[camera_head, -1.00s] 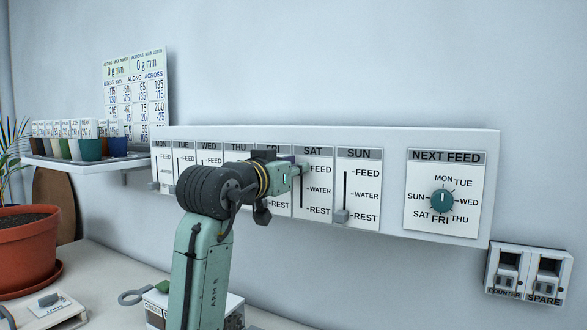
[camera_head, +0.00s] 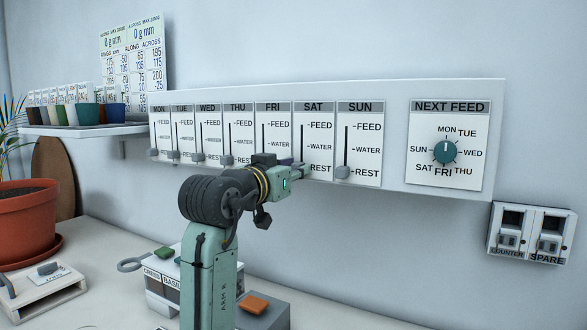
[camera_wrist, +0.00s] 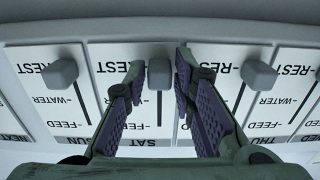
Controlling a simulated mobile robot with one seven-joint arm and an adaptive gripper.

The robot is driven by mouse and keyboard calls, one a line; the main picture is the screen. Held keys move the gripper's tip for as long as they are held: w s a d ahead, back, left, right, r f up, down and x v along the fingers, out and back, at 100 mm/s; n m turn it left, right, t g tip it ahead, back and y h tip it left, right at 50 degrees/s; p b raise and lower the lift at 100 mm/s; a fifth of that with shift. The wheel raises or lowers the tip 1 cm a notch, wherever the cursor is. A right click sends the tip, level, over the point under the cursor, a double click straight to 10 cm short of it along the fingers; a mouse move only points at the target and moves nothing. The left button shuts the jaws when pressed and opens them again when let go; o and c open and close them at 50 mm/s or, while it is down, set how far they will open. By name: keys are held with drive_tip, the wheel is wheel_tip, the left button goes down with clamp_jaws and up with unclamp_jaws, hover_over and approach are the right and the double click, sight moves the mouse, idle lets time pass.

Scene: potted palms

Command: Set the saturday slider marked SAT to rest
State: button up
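The SAT slider panel (camera_head: 315,113) is on the wall board, between FRI and SUN. Its dark slot shows above my gripper (camera_head: 300,173), which hides the knob in the head view. In the wrist view, which is upside down, the grey SAT knob (camera_wrist: 159,73) is level with the REST label, at that end of its slot. My gripper (camera_wrist: 158,68) is open there, with one finger on each side of the knob and a small gap showing on both sides.
The SUN knob (camera_head: 343,172) and FRI knob (camera_wrist: 260,73) sit close on either side, at REST. A NEXT FEED dial (camera_head: 446,152) is right of the sliders, and switches (camera_head: 531,232) are lower right. Boxes (camera_head: 162,290) stand on the bench below.

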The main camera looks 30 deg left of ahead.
drive_tip(key=shift+o, duration=1.2)
drive_tip(key=shift+r, duration=0.1)
drive_tip(key=shift+s, duration=0.1)
drive_tip(key=s, duration=1.1)
drive_tip(key=shift+s+d, duration=0.35)
drive_tip(key=shift+s, duration=0.05)
